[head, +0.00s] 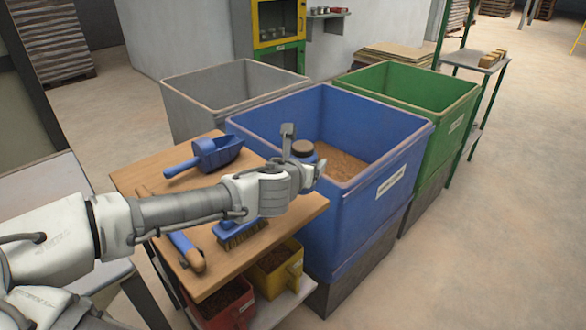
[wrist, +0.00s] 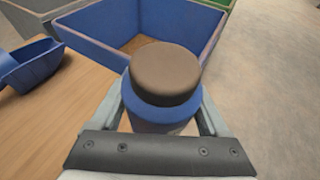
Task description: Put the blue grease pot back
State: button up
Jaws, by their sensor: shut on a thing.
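The blue grease pot (wrist: 164,88) has a brown lid and a blue body. My gripper (wrist: 165,112) is shut on it, with one finger on each side, in the wrist view. In the head view the pot (head: 303,150) shows its brown lid and a bit of blue at the end of my arm. My gripper (head: 303,163) is there near the right end of the wooden table top (head: 285,215), close to the blue bin's near wall. The pot's underside is hidden, so I cannot tell whether it touches the table.
A blue scoop (head: 205,155), a blue brush (head: 240,231) and a blue-handled tool (head: 187,250) lie on the table. A big blue bin (head: 345,220) stands behind, with grey (head: 190,112) and green (head: 460,108) bins. Red (head: 225,308) and yellow (head: 277,272) tubs sit below.

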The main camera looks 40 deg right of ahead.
jog(key=shift+w+d+r+p, duration=0.1)
jog(key=shift+w+d+p, duration=0.1)
jog(key=shift+p, duration=0.9)
jog(key=w+f, duration=0.2)
jog(key=w+d+f, duration=0.1)
jog(key=w+f, duration=0.1)
jog(key=w+d+f, duration=0.1)
jog(key=w, duration=0.1)
jog(key=shift+w+f+b, duration=0.3)
jog(key=shift+w+f, duration=0.05)
jog(key=shift+f, duration=0.05)
jog(key=shift+f+b, duration=0.8)
jog(key=shift+f, duration=1.15)
jog(key=shift+f, duration=0.15)
jog(key=o, duration=1.6)
